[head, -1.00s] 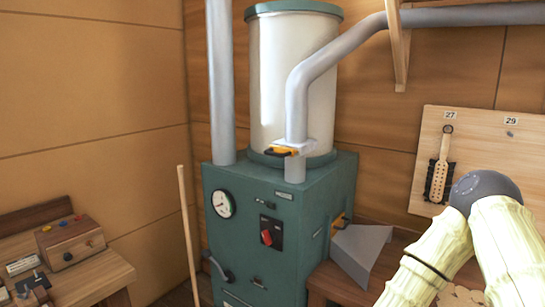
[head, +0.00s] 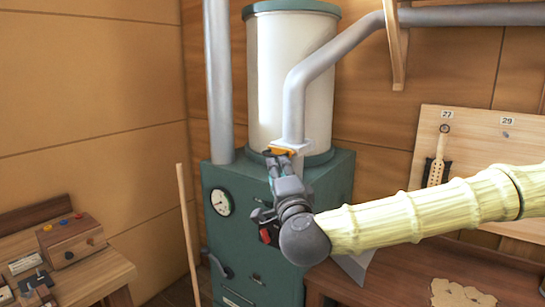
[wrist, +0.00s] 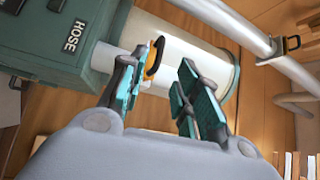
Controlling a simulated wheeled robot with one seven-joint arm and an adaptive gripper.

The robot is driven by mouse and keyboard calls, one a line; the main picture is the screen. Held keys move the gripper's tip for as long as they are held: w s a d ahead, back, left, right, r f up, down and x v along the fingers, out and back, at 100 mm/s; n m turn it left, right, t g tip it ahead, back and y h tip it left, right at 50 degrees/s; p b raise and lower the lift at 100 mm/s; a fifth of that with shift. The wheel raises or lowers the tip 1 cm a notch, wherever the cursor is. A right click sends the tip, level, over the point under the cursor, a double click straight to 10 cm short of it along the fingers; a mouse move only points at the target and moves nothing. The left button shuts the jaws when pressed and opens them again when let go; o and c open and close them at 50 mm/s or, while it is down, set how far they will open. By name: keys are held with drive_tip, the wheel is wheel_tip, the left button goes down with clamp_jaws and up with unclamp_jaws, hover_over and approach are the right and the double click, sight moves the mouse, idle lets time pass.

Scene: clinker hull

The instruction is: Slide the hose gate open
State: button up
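The hose gate is an orange handle (head: 282,152) on a pale collar of the grey pipe in front of the white drum. In the wrist view the handle (wrist: 154,57) shows between the two finger tips, close to the left finger. The HOSE label (wrist: 73,37) is on the green cabinet, left of it. My gripper (head: 274,161) is at the handle, its fingers raised and partly covering it. In the wrist view my gripper (wrist: 160,66) is open with a wide gap. I cannot tell whether a finger touches the handle.
The green cabinet (head: 230,240) stands below, and the white drum (head: 290,75) is right behind the gate. The grey pipe (head: 320,62) bends up and right above my gripper. A workbench (head: 420,275) is at right.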

drive_tip(key=p+x, duration=0.2)
drive_tip(key=x, duration=0.6)
drive_tip(key=shift+w, duration=0.35)
drive_tip(key=shift+a, duration=0.1)
drive_tip(key=shift+c, duration=0.5)
clamp_jaws()
